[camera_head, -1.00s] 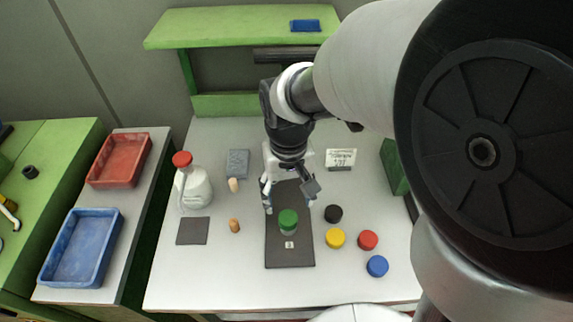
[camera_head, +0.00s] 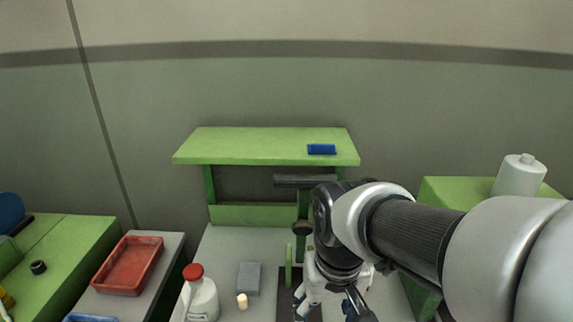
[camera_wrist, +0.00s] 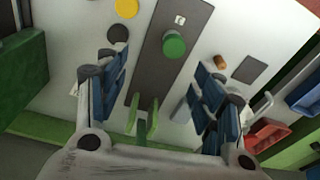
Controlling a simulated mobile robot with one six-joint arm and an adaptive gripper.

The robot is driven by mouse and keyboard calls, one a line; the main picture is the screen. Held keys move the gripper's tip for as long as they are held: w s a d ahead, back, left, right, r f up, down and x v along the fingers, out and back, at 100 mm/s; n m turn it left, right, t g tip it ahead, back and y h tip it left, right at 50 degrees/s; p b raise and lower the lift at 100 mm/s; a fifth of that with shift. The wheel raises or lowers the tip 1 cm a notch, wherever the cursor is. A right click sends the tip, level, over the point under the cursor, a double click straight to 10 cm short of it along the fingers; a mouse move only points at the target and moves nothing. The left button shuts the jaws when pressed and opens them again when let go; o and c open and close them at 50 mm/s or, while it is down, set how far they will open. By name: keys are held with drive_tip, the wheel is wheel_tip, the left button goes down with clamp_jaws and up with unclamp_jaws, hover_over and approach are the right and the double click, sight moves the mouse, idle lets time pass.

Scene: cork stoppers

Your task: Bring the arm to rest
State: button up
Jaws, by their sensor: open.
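My gripper (camera_wrist: 162,105) is open and empty in the wrist view, its two blue-padded fingers wide apart. In the head view my gripper (camera_head: 330,300) hangs over the white table at the lower edge, and its fingertips are partly cut off. Below it in the wrist view lies a dark mat (camera_wrist: 160,60) with a green-capped item (camera_wrist: 174,44) standing on it, apart from the fingers. A cork (camera_head: 242,301) stands on the table left of my gripper in the head view, and another cork (camera_wrist: 220,62) shows in the wrist view.
A white bottle with a red cap (camera_head: 201,298) stands at the table's left. A red tray (camera_head: 130,266) is on the left side table. A green shelf (camera_head: 270,147) holds a blue item (camera_head: 321,149) behind my arm. Yellow (camera_wrist: 126,8) and black (camera_wrist: 117,34) caps lie beside the mat.

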drive_tip(key=s+d+r+m+t, duration=0.1)
drive_tip(key=s+d+r+t, duration=0.2)
drive_tip(key=s+d, duration=0.4)
drive_tip(key=shift+s, duration=1.8)
